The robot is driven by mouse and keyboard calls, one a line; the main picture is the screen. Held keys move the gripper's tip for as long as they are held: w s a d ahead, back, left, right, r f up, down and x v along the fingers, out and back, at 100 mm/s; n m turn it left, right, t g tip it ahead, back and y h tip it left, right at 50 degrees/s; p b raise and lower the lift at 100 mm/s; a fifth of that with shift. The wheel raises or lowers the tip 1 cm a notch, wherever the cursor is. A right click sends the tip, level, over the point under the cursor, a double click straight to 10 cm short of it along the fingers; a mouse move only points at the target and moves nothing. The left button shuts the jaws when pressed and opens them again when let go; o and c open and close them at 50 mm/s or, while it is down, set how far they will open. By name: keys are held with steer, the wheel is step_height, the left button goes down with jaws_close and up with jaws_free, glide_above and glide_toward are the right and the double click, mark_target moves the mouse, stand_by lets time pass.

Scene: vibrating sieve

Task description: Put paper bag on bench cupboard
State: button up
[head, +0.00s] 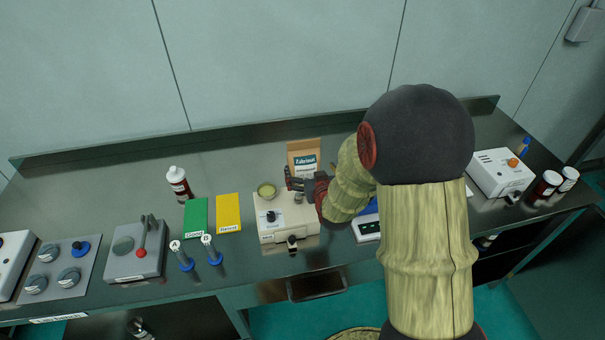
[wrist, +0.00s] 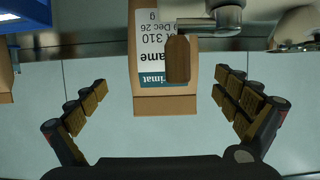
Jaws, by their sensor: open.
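The brown paper bag (head: 304,148) with a white and teal label stands upright at the back of the dark bench (head: 130,170), behind a cream sieve device. My gripper (head: 301,184) is in front of the bag, above the device, and partly hides the bag's lower part. In the wrist view the bag (wrist: 148,106) appears upside down between my gripper's spread fingers (wrist: 166,100). The fingers are open, with a gap on each side of the bag. Below the bench top are dark openings (head: 150,322); no closed cupboard door is clear.
My arm hides part of the bench right of the bag. A raised ledge runs behind.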

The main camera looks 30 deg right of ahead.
mark_target(304, 159)
steer(key=shift+a+b+x, duration=0.1)
steer(key=shift+b+x, duration=0.25)
steer(key=shift+x, duration=1.6)
steer(key=shift+a+b+x, duration=0.15)
steer(key=shift+b+x, duration=0.2)
steer(key=shift+x, duration=1.6)
steer(key=shift+w+r, duration=0.1)
steer(key=shift+c, duration=1.2)
steer(key=c, duration=1.7)
steer(key=shift+r, duration=0.1)
steer(key=shift+c, duration=0.6)
